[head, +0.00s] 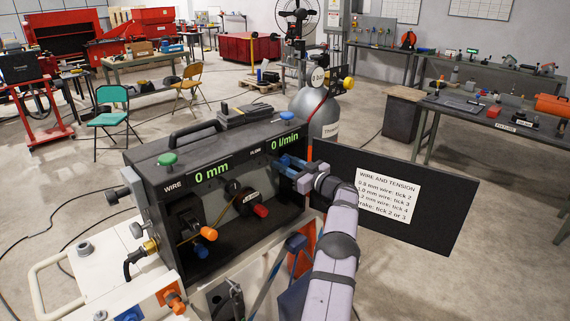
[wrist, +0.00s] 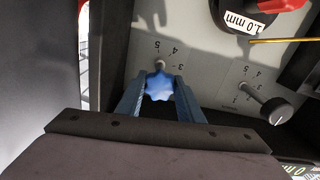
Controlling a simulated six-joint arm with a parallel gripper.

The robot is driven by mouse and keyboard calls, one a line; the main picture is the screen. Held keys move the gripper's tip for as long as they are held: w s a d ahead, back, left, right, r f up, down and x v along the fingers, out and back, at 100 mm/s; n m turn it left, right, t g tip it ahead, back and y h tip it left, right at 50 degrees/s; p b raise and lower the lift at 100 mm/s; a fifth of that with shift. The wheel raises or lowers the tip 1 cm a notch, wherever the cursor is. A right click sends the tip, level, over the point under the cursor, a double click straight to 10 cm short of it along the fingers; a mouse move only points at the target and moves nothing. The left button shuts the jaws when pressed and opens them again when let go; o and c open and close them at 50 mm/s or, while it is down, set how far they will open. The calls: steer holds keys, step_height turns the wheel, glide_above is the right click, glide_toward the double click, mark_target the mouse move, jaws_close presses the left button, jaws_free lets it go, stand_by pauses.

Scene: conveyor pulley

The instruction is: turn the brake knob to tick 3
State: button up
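A lobed blue knob (wrist: 159,86) shows in the wrist view on a grey panel with a numbered scale beside it. My gripper (wrist: 160,88) has its two blue fingers on either side of this knob, and they appear to touch it. A black knob (wrist: 278,110) with a white pointer line is to the right, with its own numbered scale and a small caption too blurred to read. I cannot read which knob is the brake. In the head view my gripper (head: 290,164) reaches into the right end of the machine's open front and hides the knob there.
The black wire feeder (head: 162,194) shows "0 mm" and "0 l/min". A spool (wrist: 240,17) marked 1.0 mm and a red part (wrist: 283,4) sit close by. The open black door (head: 440,215) carries a sign (head: 387,197) saying brake: tick 2 or 3. A gas cylinder (head: 318,112) stands behind.

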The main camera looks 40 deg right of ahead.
steer(key=shift+f+m+b, duration=0.25)
steer(key=shift+m+b, duration=0.15)
steer(key=shift+b, duration=1.35)
steer(key=shift+f+b, duration=0.1)
steer(key=shift+b, duration=0.55)
steer(key=m+b, duration=0.1)
steer(key=b, duration=0.1)
steer(key=shift+b, duration=0.35)
steer(key=m+b, duration=0.2)
steer(key=shift+b, duration=0.3)
steer(key=m, duration=0.2)
steer(key=m+b, duration=0.1)
steer(key=m, duration=0.1)
steer(key=shift+r+m, duration=0.35)
steer(key=shift+m, duration=0.05)
steer(key=m, duration=0.4)
steer(key=shift+m, duration=0.3)
steer(key=o, duration=1.1)
